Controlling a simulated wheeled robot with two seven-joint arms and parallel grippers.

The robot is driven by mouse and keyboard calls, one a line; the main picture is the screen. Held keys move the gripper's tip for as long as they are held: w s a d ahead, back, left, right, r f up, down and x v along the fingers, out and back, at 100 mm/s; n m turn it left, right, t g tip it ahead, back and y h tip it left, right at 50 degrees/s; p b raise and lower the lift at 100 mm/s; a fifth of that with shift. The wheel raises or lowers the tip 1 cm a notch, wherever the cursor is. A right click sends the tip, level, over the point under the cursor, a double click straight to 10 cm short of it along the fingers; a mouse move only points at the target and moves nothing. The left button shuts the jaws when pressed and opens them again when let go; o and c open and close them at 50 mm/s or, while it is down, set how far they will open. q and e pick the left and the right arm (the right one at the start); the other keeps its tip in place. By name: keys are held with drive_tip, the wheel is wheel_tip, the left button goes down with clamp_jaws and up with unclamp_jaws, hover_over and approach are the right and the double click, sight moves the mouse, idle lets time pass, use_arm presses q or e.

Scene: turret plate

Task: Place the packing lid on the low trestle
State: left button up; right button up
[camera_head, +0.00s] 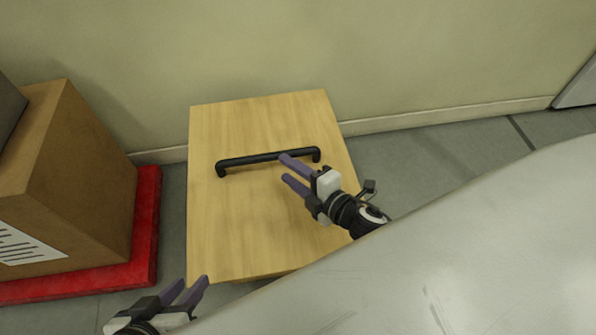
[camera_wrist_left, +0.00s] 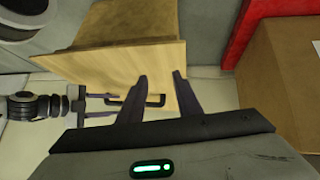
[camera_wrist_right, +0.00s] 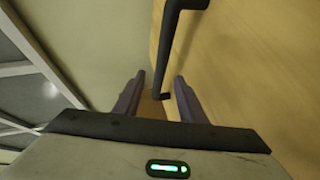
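The packing lid (camera_head: 235,225) appears as a pale wooden panel with a long black bar handle (camera_head: 250,159) across its face. The lid also shows in the left wrist view (camera_wrist_left: 130,64) and the right wrist view (camera_wrist_right: 250,70). My right gripper (camera_head: 284,168) is open, its purple fingers over the lid by the right half of the handle. In the right wrist view, one handle end (camera_wrist_right: 166,96) appears between the fingertips, not gripped. My left gripper (camera_head: 189,288) is open and empty, near the lid's lower left corner. I cannot make out the low trestle.
A brown cardboard box (camera_head: 80,180) with a white label stands on a red base (camera_head: 147,225) to the left. A plain wall (camera_head: 420,60) rises behind the lid. Grey floor (camera_head: 430,160) lies open to the lid's right.

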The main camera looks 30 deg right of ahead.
drive_tip(key=shift+v, duration=1.65)
drive_tip(key=shift+w, duration=0.1)
